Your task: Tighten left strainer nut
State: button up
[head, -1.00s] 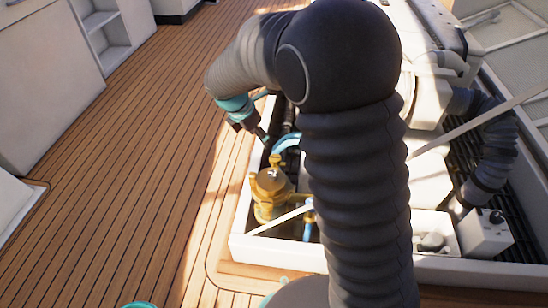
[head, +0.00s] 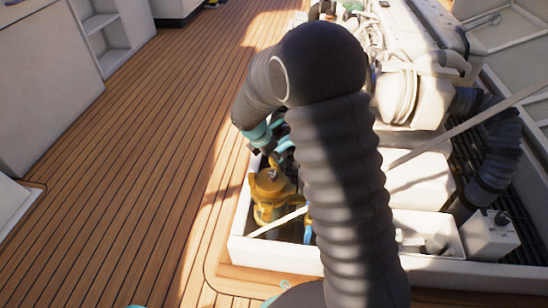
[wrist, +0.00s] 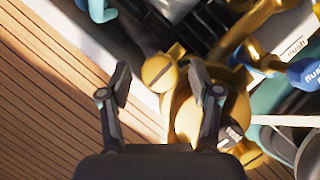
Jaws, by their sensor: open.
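The brass strainer (head: 268,190) stands in the front left corner of the engine hatch; its round lid (wrist: 225,112) shows in the wrist view. A round brass nut with a slot across its top (wrist: 158,73) sits at the upper left of the lid. I take it to be the left strainer nut. My gripper (wrist: 158,82) is open and empty. Its two fingers lie on either side of the nut in the picture; the height gap and any contact cannot be told. In the head view my arm hides most of the gripper, which is just above the strainer.
A white hatch rim (head: 285,255) borders the strainer at the left and front. The engine (head: 420,95) fills the hatch behind. The wooden deck (head: 130,190) is clear at left.

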jog(key=c, duration=1.1)
jog(key=shift+m+p, duration=0.3)
jog(key=shift+m, duration=0.1)
jog(key=m+p, duration=0.1)
jog(key=m, duration=0.1)
jog(key=m+g+h+p, duration=0.1)
jog(key=shift+w+r+m+g, duration=0.1)
jog(key=shift+m+g, duration=0.2)
jog(key=shift+m, duration=0.1)
jog(key=m+g+p, duration=0.1)
jog(key=m+p, duration=0.1)
jog(key=m, duration=0.2)
jog(key=shift+w+m+g+p, duration=0.1)
jog(key=shift+m+g+p, duration=0.2)
jog(key=shift+g+p, duration=0.1)
jog(key=m+g+y+p, duration=0.1)
jog(key=m, duration=0.3)
jog(key=m+g, duration=0.1)
jog(key=m, duration=0.1)
jog(key=m+y+p, duration=0.1)
jog(key=m, duration=0.1)
jog(key=shift+w+m+g, duration=0.1)
jog(key=shift+m+g, duration=0.2)
jog(key=shift+g, duration=0.1)
